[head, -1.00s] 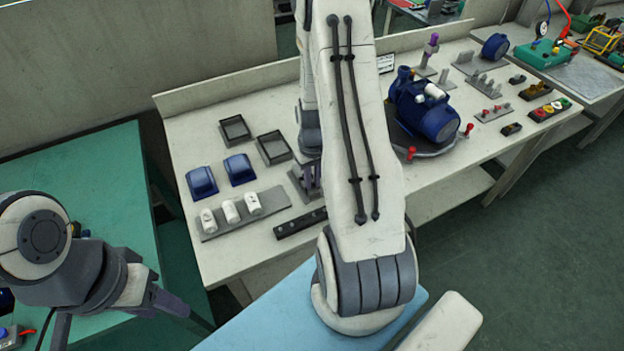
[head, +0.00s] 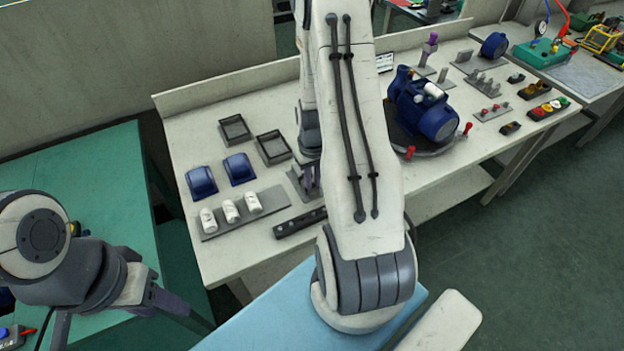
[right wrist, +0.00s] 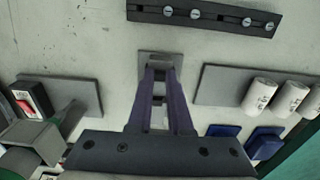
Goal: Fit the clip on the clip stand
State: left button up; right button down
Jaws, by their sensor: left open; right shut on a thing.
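My right gripper (right wrist: 160,75) reaches down with its two purple fingers close together over a small grey plate (right wrist: 147,58), which looks like the clip stand's base. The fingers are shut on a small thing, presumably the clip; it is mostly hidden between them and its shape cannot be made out. Whether it touches the stand cannot be told. In the head view my right arm covers much of this spot; the stand's grey base (head: 298,180) and the purple fingers show just left of the arm. My left gripper (head: 130,325) is open at the lower left, away from the stand.
A dark bar with screws (right wrist: 205,14) lies beyond the stand in the wrist view. A grey plate with white cylinders (head: 232,222), blue caps (head: 240,168) and dark trays (head: 272,148) lie left of the stand. The blue pump (head: 437,118) stands to the right.

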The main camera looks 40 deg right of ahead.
jog(key=shift+f, duration=0.1)
dwell(0.3)
jog(key=c, duration=0.8)
grip_release()
jog(key=shift+o, duration=0.2)
jog(key=shift+r+p, duration=2.55)
jog(key=shift+r, duration=0.5)
notch_tip(320, 180, up, 10)
jog(key=b, duration=0.1)
jog(key=shift+r, duration=0.2)
